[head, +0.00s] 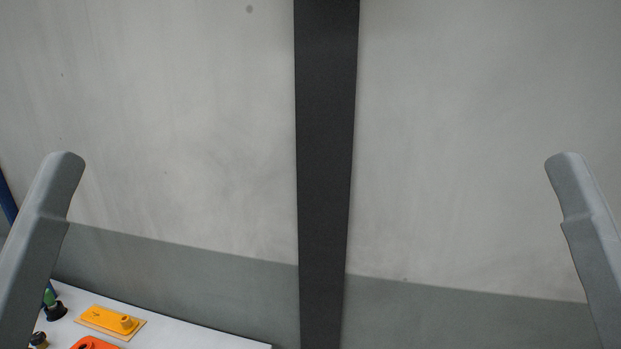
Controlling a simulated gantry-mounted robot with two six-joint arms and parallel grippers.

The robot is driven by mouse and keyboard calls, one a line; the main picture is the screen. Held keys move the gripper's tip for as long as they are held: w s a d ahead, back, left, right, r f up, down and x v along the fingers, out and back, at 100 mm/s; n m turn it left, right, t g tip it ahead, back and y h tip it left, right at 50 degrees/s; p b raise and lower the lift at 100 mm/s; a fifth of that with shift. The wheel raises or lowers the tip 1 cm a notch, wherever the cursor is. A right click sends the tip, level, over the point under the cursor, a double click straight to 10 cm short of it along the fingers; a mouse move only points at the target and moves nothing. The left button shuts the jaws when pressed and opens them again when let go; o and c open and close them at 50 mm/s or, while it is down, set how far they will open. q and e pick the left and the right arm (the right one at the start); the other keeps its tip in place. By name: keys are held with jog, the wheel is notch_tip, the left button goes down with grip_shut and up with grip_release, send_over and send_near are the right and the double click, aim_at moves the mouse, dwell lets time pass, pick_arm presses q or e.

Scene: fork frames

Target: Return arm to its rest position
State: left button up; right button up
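My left arm (40,230) rises at the left edge of the head view, and my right arm (590,235) rises at the right edge in a near mirror pose. Only grey links of both arms show. Neither gripper is in view, so whether they hold anything is hidden. Both visible links are clear of the table and of each other.
A white table (190,335) fills the lower left corner. On it lie a yellow plate with a knob (108,319), an orange part (93,343), a green and black piece (53,304) and a small dark piece (38,340). A dark vertical beam (325,170) stands mid-view.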

pick_arm(q)
notch_tip(320, 180, up, 15)
jog(key=p, duration=1.1)
pick_arm(e)
notch_tip(320, 180, up, 15)
pick_arm(q)
jog(key=shift+r, duration=0.1)
pick_arm(e)
jog(key=shift+r, duration=0.1)
